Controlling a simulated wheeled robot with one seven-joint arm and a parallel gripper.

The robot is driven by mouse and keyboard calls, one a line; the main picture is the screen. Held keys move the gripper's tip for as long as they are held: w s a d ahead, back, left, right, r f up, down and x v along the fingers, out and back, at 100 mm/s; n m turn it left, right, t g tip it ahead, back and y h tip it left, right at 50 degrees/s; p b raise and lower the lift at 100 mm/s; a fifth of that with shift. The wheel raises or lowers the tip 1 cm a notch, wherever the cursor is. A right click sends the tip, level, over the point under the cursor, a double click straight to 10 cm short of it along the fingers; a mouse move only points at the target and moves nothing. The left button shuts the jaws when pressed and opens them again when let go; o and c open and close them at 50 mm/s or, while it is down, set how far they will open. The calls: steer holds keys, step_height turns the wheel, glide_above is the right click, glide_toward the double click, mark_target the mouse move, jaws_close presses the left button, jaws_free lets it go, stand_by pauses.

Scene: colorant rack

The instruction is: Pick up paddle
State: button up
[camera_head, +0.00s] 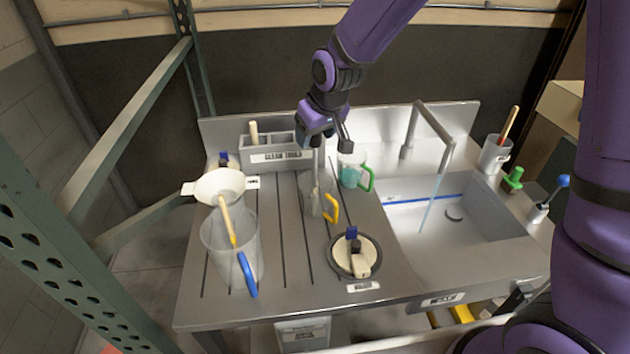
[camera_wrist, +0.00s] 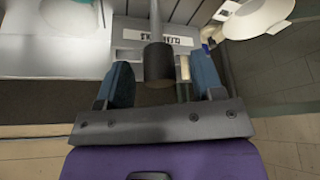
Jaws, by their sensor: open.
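The paddle (camera_wrist: 159,62) has a dark round handle end and a thin grey shaft. In the head view its grey shaft (camera_head: 320,165) runs down from my gripper into a clear jug (camera_head: 312,196) with a yellow handle; its lower end is hard to make out. My gripper (camera_head: 323,143) is open above that jug. In the wrist view my gripper (camera_wrist: 164,82) has its two blue fingers apart, with the handle end showing between them and a gap on each side. I cannot tell how deep the handle lies between the fingers.
A grey clean-tools holder (camera_head: 275,156) stands behind left. A large clear jug (camera_head: 222,250) with a blue handle and a white funnel (camera_head: 219,186) are at left. A green-handled jug (camera_head: 350,174) is close right. A round lid (camera_head: 345,247) lies in front; the sink (camera_head: 470,228) is right.

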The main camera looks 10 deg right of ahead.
steer(key=shift+f, duration=0.2)
jaws_close()
steer(key=shift+r, duration=0.2)
